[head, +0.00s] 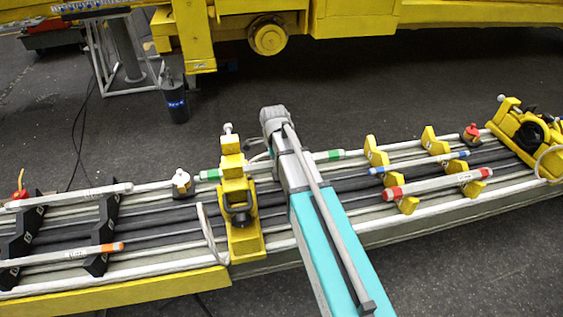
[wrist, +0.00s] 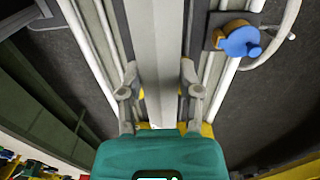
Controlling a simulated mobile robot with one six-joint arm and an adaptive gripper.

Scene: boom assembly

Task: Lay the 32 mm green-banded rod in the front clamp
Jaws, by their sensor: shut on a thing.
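The green-banded rod (head: 328,155) shows in the head view with a green band at each end. My arm and a yellow clamp (head: 240,215) with a white-knobbed post hide parts of its middle. In the wrist view my gripper (wrist: 160,75) is shut on a pale grey bar (wrist: 153,45) running lengthwise between its fingers; I take it to be this rod, though no bands show there. My arm hides the gripper in the head view. Another yellow clamp (head: 515,135) stands at the right end. Which clamp is the front one is not clear.
A red-banded rod (head: 440,184) and a blue-banded rod (head: 420,163) lie in yellow holders (head: 378,152) at right. An orange-banded rod (head: 60,256) rests on black holders (head: 105,225) at left. A blue knob (wrist: 240,40) stands beside the rails in the wrist view.

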